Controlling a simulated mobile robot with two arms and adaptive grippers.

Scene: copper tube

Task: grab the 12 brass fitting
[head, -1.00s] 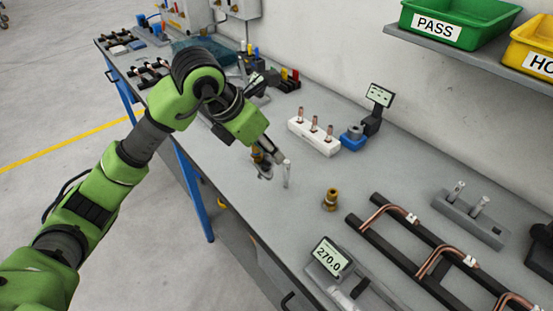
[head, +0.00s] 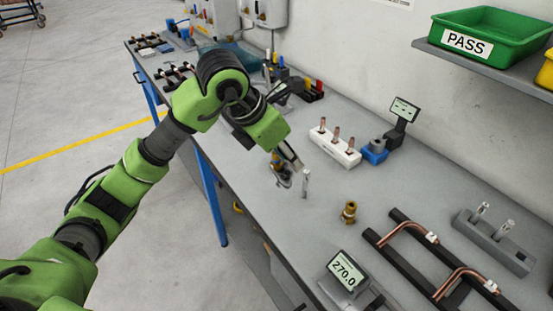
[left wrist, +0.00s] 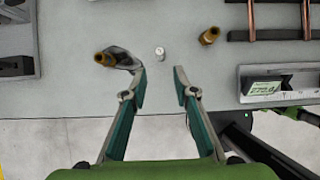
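One brass fitting (head: 349,212) stands on the grey bench, right of my left gripper; it also shows in the left wrist view (left wrist: 209,36). A second brass fitting (left wrist: 105,59) is left of the fingers in the left wrist view; in the head view it is partly hidden by the gripper. No size mark is readable on either. My left gripper (left wrist: 161,84) is open and empty. In the head view it (head: 287,172) is over the bench's front part. A slim silvery pin (head: 305,183) stands between the gripper and the first fitting. My right gripper is not in view.
A scale reading 270.0 (head: 347,271) sits at the front edge. A rack with bent copper tubes (head: 400,261) and a grey holder (head: 494,246) are at right. A white block with copper pieces (head: 333,150) stands behind. A green PASS bin (head: 490,30) is on the shelf.

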